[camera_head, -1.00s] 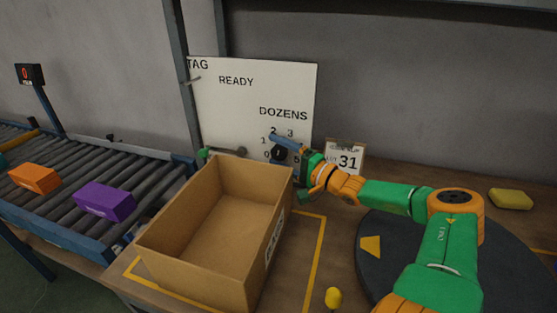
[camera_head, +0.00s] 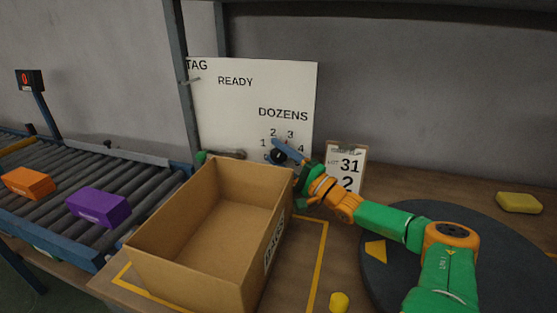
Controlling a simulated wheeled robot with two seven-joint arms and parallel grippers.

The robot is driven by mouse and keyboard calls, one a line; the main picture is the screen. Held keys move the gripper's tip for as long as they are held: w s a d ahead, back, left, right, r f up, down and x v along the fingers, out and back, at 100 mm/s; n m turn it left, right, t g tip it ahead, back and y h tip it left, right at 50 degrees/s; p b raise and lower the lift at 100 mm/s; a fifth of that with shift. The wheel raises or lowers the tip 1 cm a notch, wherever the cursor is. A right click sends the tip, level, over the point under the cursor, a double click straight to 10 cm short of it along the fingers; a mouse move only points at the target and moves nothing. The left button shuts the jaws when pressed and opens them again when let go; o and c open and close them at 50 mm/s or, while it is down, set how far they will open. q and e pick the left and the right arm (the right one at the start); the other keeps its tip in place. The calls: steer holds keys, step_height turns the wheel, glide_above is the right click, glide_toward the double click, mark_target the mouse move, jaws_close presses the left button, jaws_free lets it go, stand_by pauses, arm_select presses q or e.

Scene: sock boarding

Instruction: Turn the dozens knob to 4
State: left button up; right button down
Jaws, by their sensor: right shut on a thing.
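The dozens knob (camera_head: 278,156) is a small dark round knob low on the white panel (camera_head: 235,115), under the word DOZENS. The digits 1, 2, 3 and 4 show around it, with 4 at its right. My right gripper (camera_head: 282,150) reaches in from the right and is shut on the knob. Its blue finger part lies slanted across the dial, hiding part of the knob and the lower digits. I cannot tell which digit the knob points to. My left gripper is not in view.
An open cardboard box (camera_head: 215,235) stands just in front of the panel. A clipboard card (camera_head: 346,167) reading 31 and 2 stands right of my gripper. A roller conveyor at left carries orange (camera_head: 28,183) and purple (camera_head: 98,207) blocks. A dark turntable (camera_head: 385,280) lies at right.

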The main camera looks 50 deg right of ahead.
steer(key=shift+c, duration=1.4)
jaws_free()
steer(key=s+d+p, duration=0.1)
steer(key=s+p, duration=0.8)
steer(key=s, duration=0.5)
steer(key=shift+s+f, duration=0.4)
steer(key=shift+f, duration=0.05)
steer(key=shift+r, duration=0.1)
